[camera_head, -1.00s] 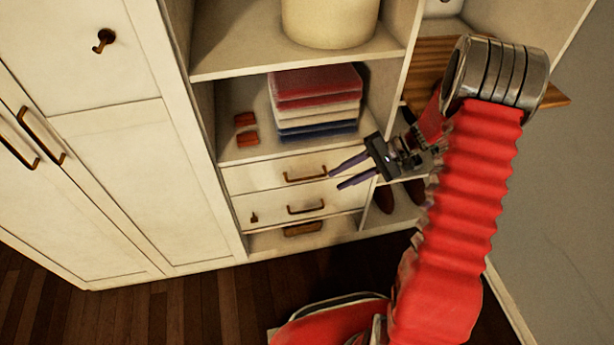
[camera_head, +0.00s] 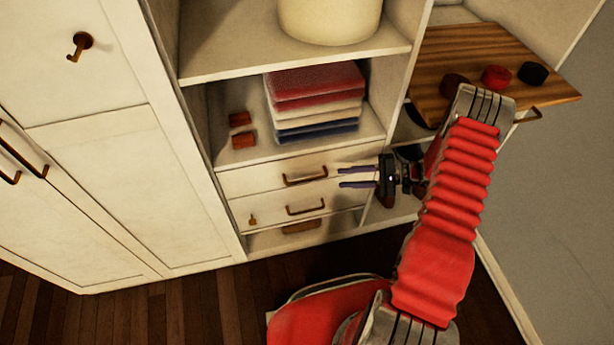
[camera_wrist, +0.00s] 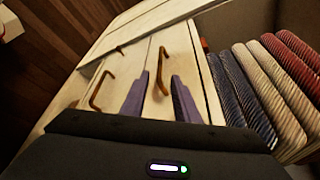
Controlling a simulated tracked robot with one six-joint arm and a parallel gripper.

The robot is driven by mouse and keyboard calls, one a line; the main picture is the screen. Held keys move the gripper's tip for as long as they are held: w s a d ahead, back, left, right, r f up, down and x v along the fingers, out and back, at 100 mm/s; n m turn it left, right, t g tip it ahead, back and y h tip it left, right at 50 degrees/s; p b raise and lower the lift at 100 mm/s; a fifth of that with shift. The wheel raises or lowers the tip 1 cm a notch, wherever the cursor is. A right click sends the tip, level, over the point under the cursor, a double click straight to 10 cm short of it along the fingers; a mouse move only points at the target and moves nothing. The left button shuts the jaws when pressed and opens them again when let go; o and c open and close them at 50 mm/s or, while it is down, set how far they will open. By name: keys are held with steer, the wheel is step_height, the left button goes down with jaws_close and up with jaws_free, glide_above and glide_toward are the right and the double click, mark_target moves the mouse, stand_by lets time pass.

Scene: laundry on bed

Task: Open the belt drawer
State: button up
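Two closed white drawers sit one above the other under a shelf. The upper drawer (camera_head: 250,179) has a brown bar handle (camera_head: 305,178). The lower drawer (camera_head: 277,213) has a similar handle (camera_head: 306,207) and a small brown key-like piece (camera_head: 252,219) at its left. I cannot tell which one is the belt drawer. My gripper (camera_head: 341,177) is open and empty, just right of the upper handle, its fingers pointing left. In the wrist view, the purple fingers (camera_wrist: 160,76) are spread, with the upper handle (camera_wrist: 161,66) appearing between and beyond their tips. No contact is visible.
Folded red, cream and blue cloths (camera_head: 315,100) lie on the shelf above, beside small red-brown items (camera_head: 241,130). A wooden board (camera_head: 450,60) bearing dark and red rolls juts out at right. Floor in front is clear.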

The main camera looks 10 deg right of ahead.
mark_target(308, 180)
steer(key=shift+d, duration=0.1)
steer(key=x, duration=1.3)
steer(key=shift+a+f, duration=0.15)
steer(key=shift+a, duration=0.1)
steer(key=shift+c, duration=0.5)
jaws_close()
